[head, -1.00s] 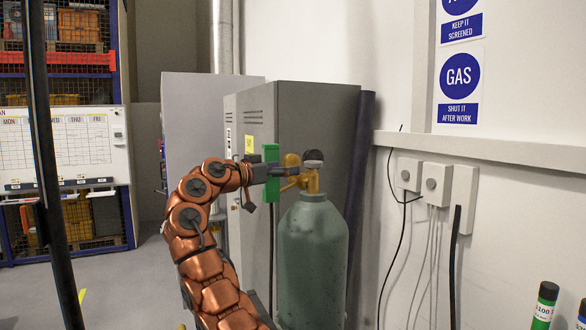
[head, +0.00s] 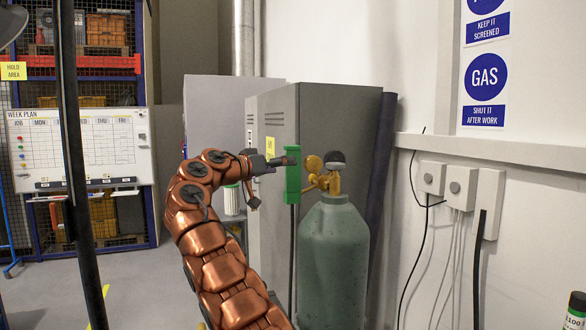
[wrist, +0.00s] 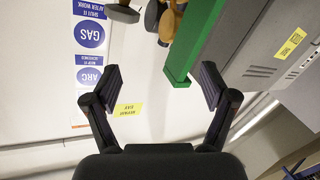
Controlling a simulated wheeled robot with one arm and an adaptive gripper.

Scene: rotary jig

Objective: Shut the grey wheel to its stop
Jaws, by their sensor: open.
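The grey wheel (head: 335,157) is a small dark knob on top of the brass valve (head: 333,181) of the green-grey gas cylinder (head: 334,255). A brass gauge (head: 314,163) sits at the left of the valve. My gripper (head: 296,155) is left of the valve, apart from the wheel, and overlaps the green bar in the head view. In the wrist view my gripper (wrist: 161,88) is open with nothing between its fingers. Brass and dark parts show at the top edge there; I cannot tell how the wheel is turned.
The upright green bar (head: 293,174) stands at the edge of the grey cabinet (head: 345,115), left of the cylinder; it also shows close to one finger in the wrist view (wrist: 196,42). Wall boxes with cables (head: 460,187) are on the right. Open floor lies to the left.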

